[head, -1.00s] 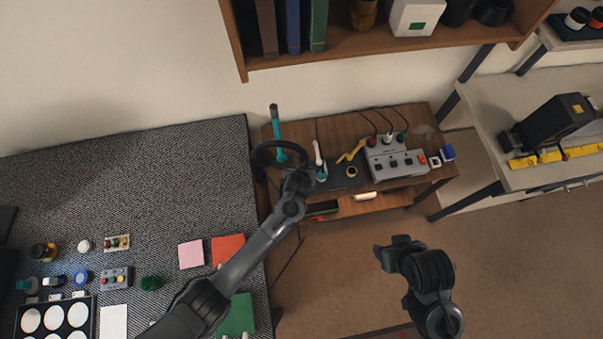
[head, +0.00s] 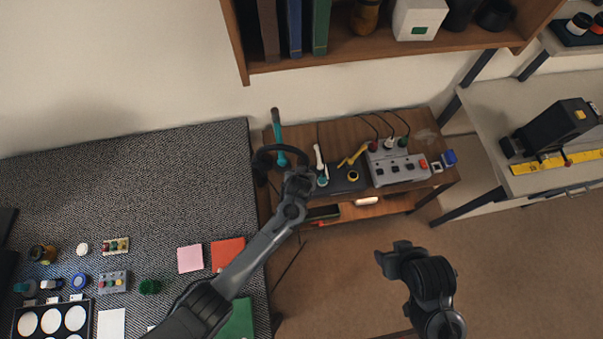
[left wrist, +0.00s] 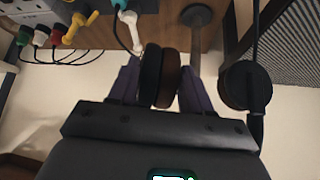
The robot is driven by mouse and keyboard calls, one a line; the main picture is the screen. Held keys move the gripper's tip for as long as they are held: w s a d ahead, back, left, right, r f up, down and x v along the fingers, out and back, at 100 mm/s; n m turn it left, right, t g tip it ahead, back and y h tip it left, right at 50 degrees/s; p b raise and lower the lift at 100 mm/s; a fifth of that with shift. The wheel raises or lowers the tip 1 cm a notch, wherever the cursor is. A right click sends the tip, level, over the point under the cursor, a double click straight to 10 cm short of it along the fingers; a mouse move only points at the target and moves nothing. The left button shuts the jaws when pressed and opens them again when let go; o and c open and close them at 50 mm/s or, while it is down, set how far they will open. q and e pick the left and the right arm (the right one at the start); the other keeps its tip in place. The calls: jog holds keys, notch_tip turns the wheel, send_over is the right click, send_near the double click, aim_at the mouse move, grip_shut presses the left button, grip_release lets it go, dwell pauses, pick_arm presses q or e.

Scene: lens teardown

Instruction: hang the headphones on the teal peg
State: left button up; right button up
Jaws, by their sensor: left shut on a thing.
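The black headphones (head: 262,152) are at the left end of the wooden side table, with their band arched beside or across the teal peg (head: 277,130). The peg is a teal rod with a dark end. I cannot tell whether the band rests on it. My left gripper (head: 299,177) is shut on one ear cup, which shows black and brown between the fingers (left wrist: 160,78) in the left wrist view. The other ear cup (left wrist: 246,86) hangs free to the right there. My right gripper (head: 392,258) is over the floor, away from the headphones; its jaw opening is unclear.
On the side table (head: 345,128) are a grey switch box (head: 398,168) with cables, a yellow part (head: 354,154) and a white-and-teal item (head: 320,165). The shelf (head: 380,46) overhangs behind. A dark woven desk (head: 170,190) lies left. Floor is free at lower right.

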pick_arm(q)
jog(key=o, duration=1.4)
jog(key=shift+o, duration=0.2)
jog(key=shift+r, duration=0.1)
